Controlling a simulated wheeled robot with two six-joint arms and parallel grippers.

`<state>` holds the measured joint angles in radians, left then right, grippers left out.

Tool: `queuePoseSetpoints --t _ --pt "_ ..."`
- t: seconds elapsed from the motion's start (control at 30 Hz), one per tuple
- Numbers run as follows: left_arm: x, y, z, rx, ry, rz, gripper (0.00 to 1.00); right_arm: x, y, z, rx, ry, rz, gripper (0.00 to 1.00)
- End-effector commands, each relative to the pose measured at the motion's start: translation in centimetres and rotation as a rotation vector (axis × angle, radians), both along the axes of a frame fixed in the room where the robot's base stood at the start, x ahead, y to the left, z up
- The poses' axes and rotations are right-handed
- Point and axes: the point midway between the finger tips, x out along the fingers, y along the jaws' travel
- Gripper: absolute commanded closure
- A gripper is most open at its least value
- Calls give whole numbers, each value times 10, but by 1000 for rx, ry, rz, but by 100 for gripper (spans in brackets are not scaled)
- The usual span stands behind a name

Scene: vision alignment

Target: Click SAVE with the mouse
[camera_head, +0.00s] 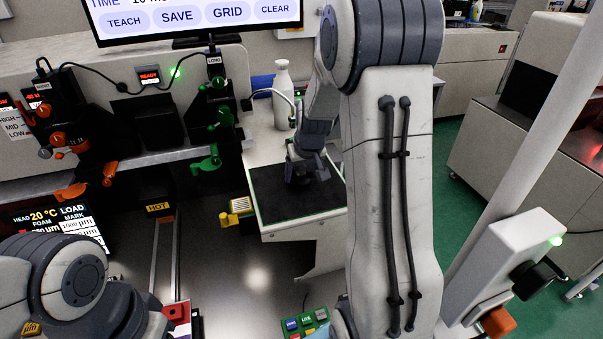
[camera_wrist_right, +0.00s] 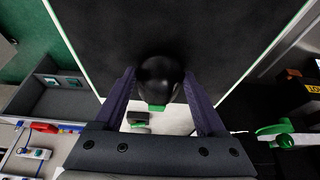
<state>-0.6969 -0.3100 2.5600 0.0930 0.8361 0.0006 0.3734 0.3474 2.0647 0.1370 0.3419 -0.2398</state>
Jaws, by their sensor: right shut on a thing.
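A monitor (camera_head: 190,20) at the top of the head view shows the labels TEACH, SAVE (camera_head: 177,15), GRID and CLEAR; I make out no cursor. My right gripper (camera_head: 305,172) is over the black mouse pad (camera_head: 278,208) on the white bench. In the right wrist view, its two fingers (camera_wrist_right: 160,92) are shut on the rounded black mouse (camera_wrist_right: 158,72), one on each side, with a green patch at the mouse's near end. The pad also shows there (camera_wrist_right: 220,35). In the head view the gripper largely hides the mouse. My left arm shows at lower left, its gripper out of view.
A white bottle (camera_head: 282,95) stands behind the pad. A yellow block (camera_head: 238,210) is left of the bench edge. Green and orange levers (camera_head: 207,163) line the panel at left. A small keypad (camera_head: 306,322) is at the bottom. My right arm blocks the centre.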

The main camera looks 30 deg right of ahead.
Motion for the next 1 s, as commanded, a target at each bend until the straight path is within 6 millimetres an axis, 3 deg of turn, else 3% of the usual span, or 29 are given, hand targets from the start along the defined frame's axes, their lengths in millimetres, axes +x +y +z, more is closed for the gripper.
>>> queuePoseSetpoints --t 0.53,1.0 --pt "0 0 -7 0 0 0 50 -1 1 -9 0 0 0 84" --pt "0 0 -11 0 0 0 50 -24 14 -9 0 0 1 84"
